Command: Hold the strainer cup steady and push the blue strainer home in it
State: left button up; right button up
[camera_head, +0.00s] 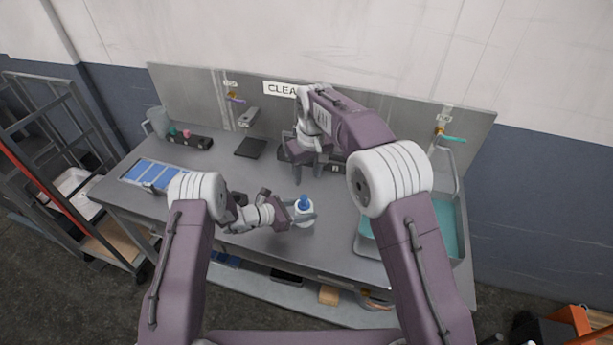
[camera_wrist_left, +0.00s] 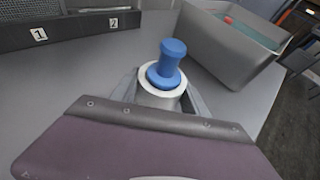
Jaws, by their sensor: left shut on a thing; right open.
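The strainer cup (camera_head: 304,220) is a small pale cylinder standing on the grey table near its front middle. The blue strainer (camera_head: 304,202) stands upright in the cup's mouth, its knob and flange showing above the rim. My left gripper (camera_head: 301,214) is shut on the cup from the left. In the left wrist view the blue strainer (camera_wrist_left: 171,62) rises from the cup's pale rim (camera_wrist_left: 148,88), with the fingers on both sides of the cup. How deep the strainer sits inside is hidden. My right gripper (camera_head: 308,172) is open and empty, above and behind the cup, pointing down.
A grey basin with a teal inside (camera_head: 456,225) is at the right. A blue-panelled tray (camera_head: 155,173) lies at the left. A dark numbered rack (camera_wrist_left: 70,31) stands behind the cup. A black pad (camera_head: 251,148) lies at the back. The table around the cup is clear.

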pick_arm(q)
jog(key=o, duration=1.6)
jog(key=v, duration=1.2)
jog(key=shift+s, duration=0.1)
